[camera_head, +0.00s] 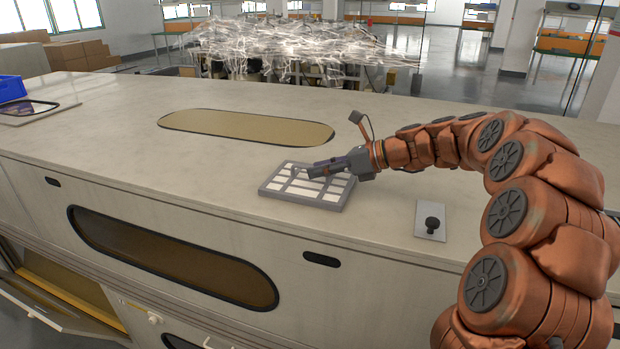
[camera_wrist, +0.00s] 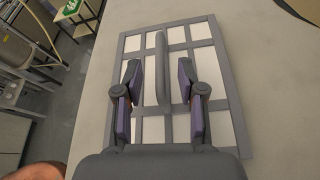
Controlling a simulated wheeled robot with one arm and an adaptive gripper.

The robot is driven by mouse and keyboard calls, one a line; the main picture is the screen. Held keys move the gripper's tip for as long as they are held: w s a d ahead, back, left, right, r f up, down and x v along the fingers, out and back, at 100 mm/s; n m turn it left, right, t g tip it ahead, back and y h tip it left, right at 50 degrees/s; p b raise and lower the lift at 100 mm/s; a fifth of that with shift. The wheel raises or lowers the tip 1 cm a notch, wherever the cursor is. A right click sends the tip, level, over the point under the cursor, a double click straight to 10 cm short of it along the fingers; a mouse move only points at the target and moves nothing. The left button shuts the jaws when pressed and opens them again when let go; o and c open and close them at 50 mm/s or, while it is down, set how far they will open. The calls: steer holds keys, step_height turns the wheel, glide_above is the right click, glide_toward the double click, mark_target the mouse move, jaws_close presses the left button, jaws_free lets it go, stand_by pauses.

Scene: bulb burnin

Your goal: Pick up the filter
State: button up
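The filter is a flat grey rectangular frame with white panels and a raised grey handle bar across its middle. It lies on the pale bench top under my gripper, and the filter (camera_head: 275,188) is partly covered by the gripper in the head view. In the wrist view the filter (camera_wrist: 229,75) fills the middle, with its handle (camera_wrist: 162,50) upright between my fingers. My gripper (camera_wrist: 158,72) is open, one finger on each side of the handle with a gap on both sides. The gripper (camera_head: 318,170) is low over the filter in the head view.
The bench top (camera_head: 390,125) is mostly clear. A tinted oval window (camera_head: 245,126) lies behind the filter. A small plate with a black knob (camera_head: 432,223) is to the right. A blue crate (camera_head: 12,88) and a dark framed panel (camera_head: 30,107) sit far left.

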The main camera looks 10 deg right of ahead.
steer(key=shift+w+a+f, duration=0.25)
steer(key=shift+a, duration=0.2)
jaws_close()
